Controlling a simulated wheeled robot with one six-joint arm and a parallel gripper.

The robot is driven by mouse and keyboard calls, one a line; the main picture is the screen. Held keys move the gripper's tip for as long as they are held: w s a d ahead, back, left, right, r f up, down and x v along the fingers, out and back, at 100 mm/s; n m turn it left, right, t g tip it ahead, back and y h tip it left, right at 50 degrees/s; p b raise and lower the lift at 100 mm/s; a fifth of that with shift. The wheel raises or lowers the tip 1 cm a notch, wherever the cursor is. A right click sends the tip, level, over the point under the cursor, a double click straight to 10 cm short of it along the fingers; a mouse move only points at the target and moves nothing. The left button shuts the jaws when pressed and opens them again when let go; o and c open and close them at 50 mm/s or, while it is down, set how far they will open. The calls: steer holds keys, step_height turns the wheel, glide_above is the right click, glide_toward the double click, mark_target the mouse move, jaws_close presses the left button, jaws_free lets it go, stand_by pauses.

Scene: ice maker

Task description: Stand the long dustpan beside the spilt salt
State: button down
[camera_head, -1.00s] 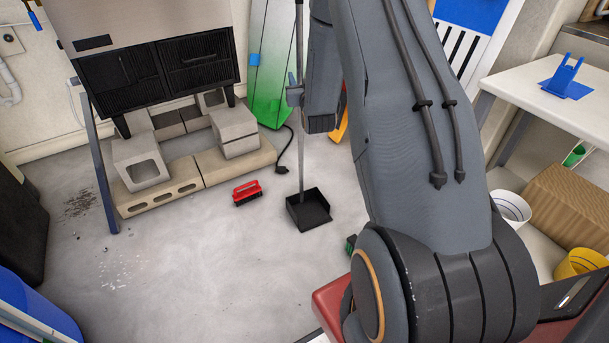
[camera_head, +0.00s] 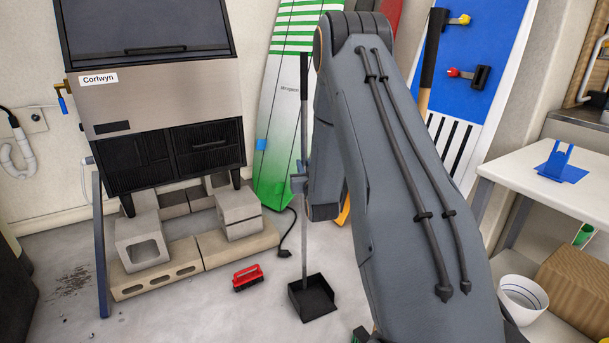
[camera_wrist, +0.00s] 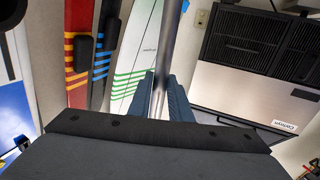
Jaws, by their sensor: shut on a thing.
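The long dustpan has a black pan (camera_head: 313,298) at floor level and a thin grey upright handle (camera_head: 304,130) with a dark top. My gripper (camera_head: 299,183) is shut on the handle partway up, partly hidden behind my arm. In the wrist view, the handle (camera_wrist: 164,55) runs between the blue-grey fingers of my gripper (camera_wrist: 160,95). I cannot tell whether the pan touches the floor. The spilt salt is out of the head view now, apart from possible specks at the lower left edge.
An ice maker (camera_head: 150,90) stands on concrete blocks (camera_head: 140,242) at the back left. Surfboards (camera_head: 285,110) lean behind.

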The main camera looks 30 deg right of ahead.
mark_target(305, 154)
steer(key=shift+r, duration=0.2)
steer(key=shift+r+p, duration=1.4)
steer(key=shift+r, duration=0.5)
steer(key=c, duration=2.2)
jaws_free()
jaws_close()
